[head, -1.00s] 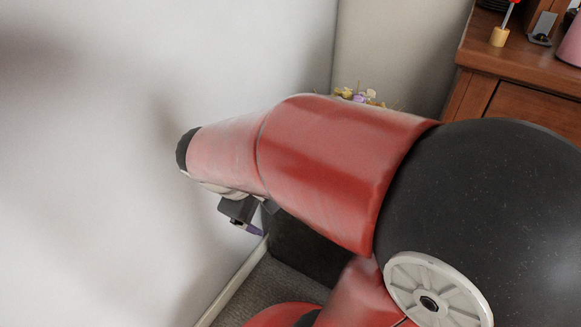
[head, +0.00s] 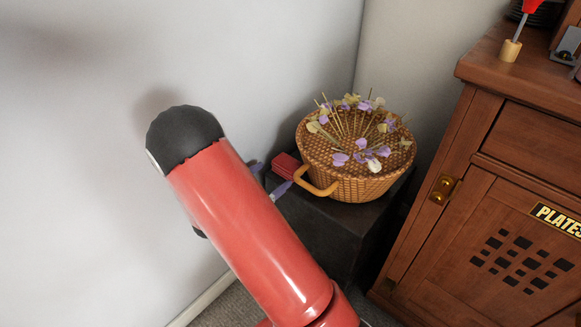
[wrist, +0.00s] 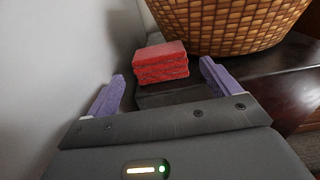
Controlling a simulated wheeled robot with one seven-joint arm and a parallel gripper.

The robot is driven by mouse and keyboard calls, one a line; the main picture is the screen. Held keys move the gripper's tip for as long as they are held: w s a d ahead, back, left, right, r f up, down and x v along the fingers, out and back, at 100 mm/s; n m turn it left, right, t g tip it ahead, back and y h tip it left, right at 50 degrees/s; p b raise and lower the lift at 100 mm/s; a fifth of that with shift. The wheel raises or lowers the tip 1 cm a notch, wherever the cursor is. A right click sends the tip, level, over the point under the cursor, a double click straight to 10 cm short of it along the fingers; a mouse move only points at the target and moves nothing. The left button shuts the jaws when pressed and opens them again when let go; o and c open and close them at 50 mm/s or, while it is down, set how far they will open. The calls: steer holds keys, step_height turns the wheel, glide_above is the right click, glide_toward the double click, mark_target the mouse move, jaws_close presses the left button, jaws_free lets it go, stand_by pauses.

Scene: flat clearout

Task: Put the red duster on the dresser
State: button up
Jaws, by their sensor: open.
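The red duster (head: 286,166), a small red block with darker bands, lies on a dark box-like stand (head: 325,222) against the left side of the wicker basket. In the wrist view the duster (wrist: 160,62) is just ahead, between the lines of the fingers. My gripper (head: 269,180) is open with purple fingers, its tips close to the duster's near side; it also shows in the wrist view (wrist: 162,72). My arm hides part of it in the head view. The dresser (head: 470,68) is the brown wooden cabinet at right, with a "PLATES" label.
The wicker basket (head: 350,185) with flowers and an orange-brown handle (head: 315,187) stands right beside the duster. A white wall (head: 80,200) is close on the left. A red-and-grey tool in a wooden block (head: 510,50) and dark items occupy the dresser's top.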

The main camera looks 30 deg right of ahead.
mark_target(281, 168)
steer(key=x, duration=0.6)
steer(key=shift+w+d+f+p, duration=0.15)
steer(key=shift+p, duration=0.15)
steer(key=c, duration=0.8)
steer(key=shift+c, duration=0.2)
